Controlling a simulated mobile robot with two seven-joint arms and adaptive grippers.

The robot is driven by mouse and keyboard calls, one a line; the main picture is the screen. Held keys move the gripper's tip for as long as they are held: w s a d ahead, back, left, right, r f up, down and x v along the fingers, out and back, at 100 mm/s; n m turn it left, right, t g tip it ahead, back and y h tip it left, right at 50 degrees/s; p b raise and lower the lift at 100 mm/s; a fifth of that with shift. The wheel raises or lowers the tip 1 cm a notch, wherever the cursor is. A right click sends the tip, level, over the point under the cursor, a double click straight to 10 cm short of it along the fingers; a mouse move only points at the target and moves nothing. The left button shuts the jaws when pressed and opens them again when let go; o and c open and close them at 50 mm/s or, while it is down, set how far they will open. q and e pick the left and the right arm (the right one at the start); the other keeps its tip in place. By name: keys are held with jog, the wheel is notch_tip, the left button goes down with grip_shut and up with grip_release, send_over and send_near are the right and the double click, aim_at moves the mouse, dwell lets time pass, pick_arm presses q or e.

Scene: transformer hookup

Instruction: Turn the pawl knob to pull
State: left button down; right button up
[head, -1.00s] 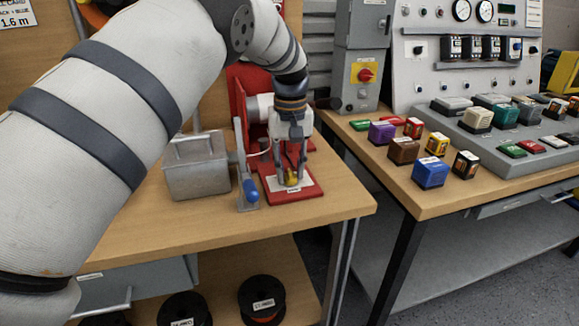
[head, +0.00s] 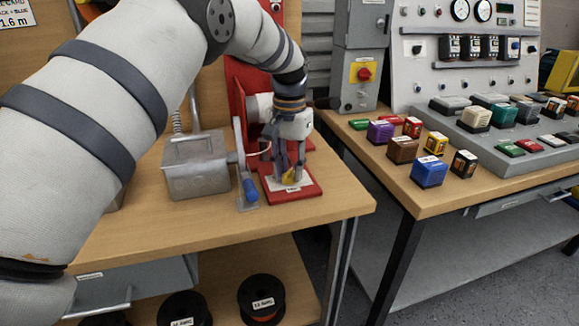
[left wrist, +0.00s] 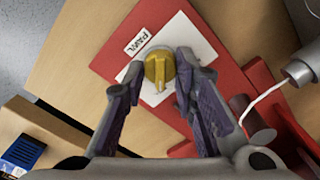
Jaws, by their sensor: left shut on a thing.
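The yellow pawl knob (left wrist: 159,70) sits on a white plate (left wrist: 185,40) labelled PAWL, on the red base (left wrist: 222,54). In the left wrist view the knob lies between the fingertips of my left gripper (left wrist: 160,76). In the head view the left gripper (head: 288,176) points down over the red base (head: 308,192), with a little of the yellow knob (head: 291,178) showing between its fingers. The gripper is shut on the knob. The fingers partly hide the knob in the head view. My right gripper is not in view.
A grey metal box (head: 196,168) and a blue-handled lever (head: 250,189) stand left of the red base. A white cord (left wrist: 262,100) runs close to the gripper. Several coloured blocks, including a blue one (head: 429,172), stand on the right bench.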

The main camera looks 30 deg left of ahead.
aim_at(289, 171)
pick_arm(q)
jog(key=shift+s+f, duration=0.1)
jog(key=shift+f, duration=0.05)
dwell(0.3)
jog(key=c, duration=1.3)
grip_release()
notch_tip(289, 171, up, 12)
jog(key=shift+r, duration=0.1)
